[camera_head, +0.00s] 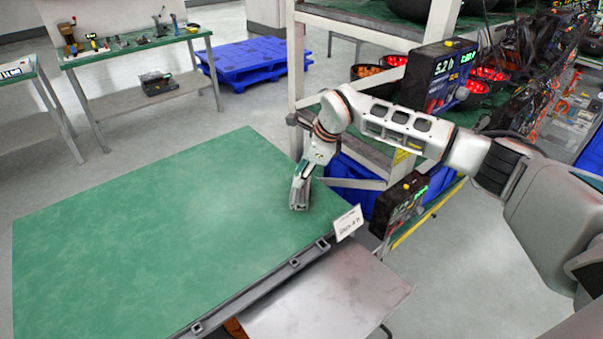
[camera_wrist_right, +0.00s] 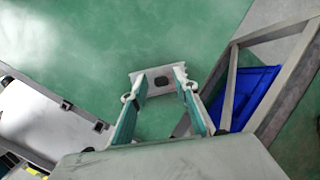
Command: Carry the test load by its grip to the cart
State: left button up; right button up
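My right gripper (camera_head: 299,196) points down over the right part of a large green tabletop (camera_head: 140,230). In the right wrist view its two teal-lined fingers (camera_wrist_right: 158,82) stand apart, with green surface between them. A pale piece with a dark hole spans their far ends; I cannot tell whether it belongs to the gripper. No load hangs clearly from it. I cannot pick out the test load for certain. A grey metal top (camera_head: 330,300) lies beyond the table's dark front rail; I cannot tell whether it is the cart. My left gripper is out of view.
A rack (camera_head: 296,60) with red-lit bowls (camera_head: 488,74) stands right of the table. Black display boxes hang there, one high (camera_head: 437,78), one low (camera_head: 400,206). A white label (camera_head: 348,222) stands at the table corner. A blue pallet (camera_head: 255,62) lies behind. The green top is clear.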

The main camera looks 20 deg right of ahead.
jog(key=shift+r, duration=0.1)
jog(key=v, duration=1.2)
jog(key=shift+b, duration=0.3)
jog(key=shift+s, duration=0.1)
